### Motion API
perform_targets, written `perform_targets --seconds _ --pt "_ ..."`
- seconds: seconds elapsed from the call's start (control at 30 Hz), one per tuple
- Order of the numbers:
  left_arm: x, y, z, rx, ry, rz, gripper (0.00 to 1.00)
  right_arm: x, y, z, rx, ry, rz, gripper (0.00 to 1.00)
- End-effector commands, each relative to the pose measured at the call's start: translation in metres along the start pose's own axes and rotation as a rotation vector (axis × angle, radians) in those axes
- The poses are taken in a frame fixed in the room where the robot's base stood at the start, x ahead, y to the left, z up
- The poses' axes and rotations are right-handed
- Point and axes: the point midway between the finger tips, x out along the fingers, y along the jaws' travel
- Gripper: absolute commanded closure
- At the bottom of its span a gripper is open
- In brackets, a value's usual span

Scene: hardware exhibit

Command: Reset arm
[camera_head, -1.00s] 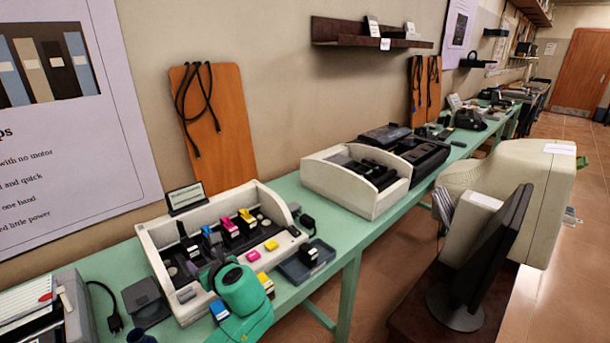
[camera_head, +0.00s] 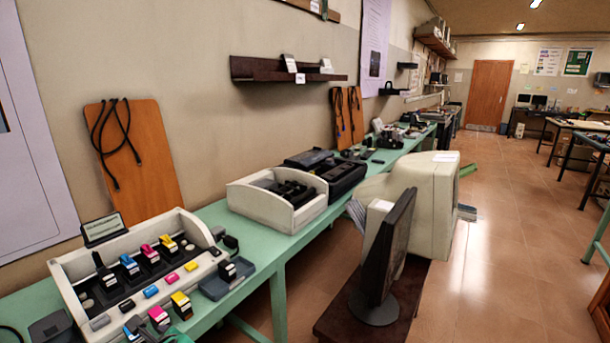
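Neither gripper shows clearly in the head view. Only a small dark and green piece, perhaps of my arm, shows at the bottom edge near the left; no fingertips can be made out. The white printer tray (camera_head: 72,268) stands on the green table (camera_head: 222,215) at lower left. Several cartridges stand in it, among them a black one (camera_head: 105,277), a blue one (camera_head: 130,267), a magenta one (camera_head: 150,255) and a yellow one (camera_head: 168,246). Another yellow cartridge (camera_head: 181,304) and a magenta one (camera_head: 160,318) stand in front of it.
A dark shallow tray (camera_head: 226,281) holds a cartridge beside the white tray. A second white device (camera_head: 275,221) stands further along the table. A dark monitor (camera_head: 388,255) and a beige CRT monitor (camera_head: 432,200) stand on a low brown stand to the right. The tiled floor (camera_head: 510,260) at right is open.

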Motion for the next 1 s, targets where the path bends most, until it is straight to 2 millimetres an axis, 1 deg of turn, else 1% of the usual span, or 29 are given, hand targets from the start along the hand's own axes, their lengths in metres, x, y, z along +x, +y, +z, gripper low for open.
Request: perform_targets --seconds 0.03,0.17,0.2,0.4,0.6,0.7,0.93,1.0 --pt "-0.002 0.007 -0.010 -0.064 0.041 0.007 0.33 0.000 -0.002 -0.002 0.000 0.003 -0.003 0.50" --pt "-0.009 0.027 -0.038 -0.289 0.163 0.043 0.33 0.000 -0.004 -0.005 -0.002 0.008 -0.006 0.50" --pt "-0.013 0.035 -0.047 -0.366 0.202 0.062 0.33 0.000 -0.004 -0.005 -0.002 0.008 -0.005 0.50" --pt "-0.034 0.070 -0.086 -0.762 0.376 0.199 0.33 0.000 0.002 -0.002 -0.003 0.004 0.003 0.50" --pt "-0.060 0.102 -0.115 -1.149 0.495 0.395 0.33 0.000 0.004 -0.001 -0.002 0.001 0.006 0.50" --pt "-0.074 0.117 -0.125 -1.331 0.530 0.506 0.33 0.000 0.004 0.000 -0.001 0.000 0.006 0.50" --pt "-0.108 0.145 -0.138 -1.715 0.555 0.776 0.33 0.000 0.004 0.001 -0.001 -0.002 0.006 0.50" --pt "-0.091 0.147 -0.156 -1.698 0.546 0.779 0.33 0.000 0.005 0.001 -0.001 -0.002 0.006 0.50"
